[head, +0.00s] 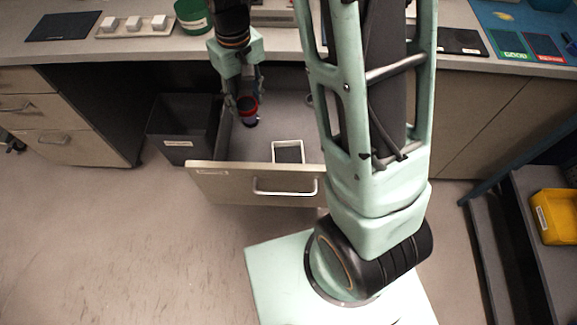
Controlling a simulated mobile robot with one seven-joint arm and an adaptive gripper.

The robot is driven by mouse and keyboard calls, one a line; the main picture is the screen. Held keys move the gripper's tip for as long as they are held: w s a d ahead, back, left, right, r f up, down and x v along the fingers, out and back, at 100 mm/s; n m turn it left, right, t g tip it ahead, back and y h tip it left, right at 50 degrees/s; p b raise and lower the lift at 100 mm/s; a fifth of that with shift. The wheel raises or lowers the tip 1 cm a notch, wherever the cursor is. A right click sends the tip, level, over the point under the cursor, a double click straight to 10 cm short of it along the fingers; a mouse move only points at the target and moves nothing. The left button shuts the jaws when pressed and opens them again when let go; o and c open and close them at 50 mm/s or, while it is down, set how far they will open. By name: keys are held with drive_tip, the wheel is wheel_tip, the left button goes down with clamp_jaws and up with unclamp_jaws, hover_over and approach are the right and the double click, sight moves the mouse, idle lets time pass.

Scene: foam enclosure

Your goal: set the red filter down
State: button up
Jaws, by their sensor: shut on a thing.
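The red filter (248,104) shows as a small round piece with a red rim and a dark purplish lower part. My gripper (246,100) points down and is shut on it. Gripper and filter are over the left part of the open drawer (256,185), left of a small white-framed box (288,151) inside it. I cannot tell whether the filter touches the drawer floor.
A dark bin (184,128) stands left of the drawer. On the counter are a tray with white blocks (133,26), a dark mat (63,26), a green container (193,15), and green and red cards at the right. My arm hides the drawer's right side. A yellow bin (557,215) is at far right.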

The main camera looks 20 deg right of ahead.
drive_tip(key=s+a+f+n+b, duration=0.2)
drive_tip(key=a+f+b, duration=0.25)
drive_tip(key=f, duration=0.45)
drive_tip(key=b, duration=0.2)
hover_over(288, 158)
drive_tip(key=f, duration=0.8)
drive_tip(key=shift+w+a+f, duration=0.15)
drive_tip(key=shift+a+f, duration=0.15)
drive_tip(key=shift+a, duration=0.05)
drive_tip(key=f, duration=0.2)
drive_tip(key=f+b, duration=0.1)
drive_tip(key=shift+d+f, duration=0.35)
drive_tip(key=shift+d, duration=0.05)
drive_tip(key=shift+f, duration=0.15)
drive_tip(key=shift+f, duration=0.1)
drive_tip(key=shift+f+b, duration=0.15)
drive_tip(key=shift+b, duration=0.15)
drive_tip(key=o, duration=1)
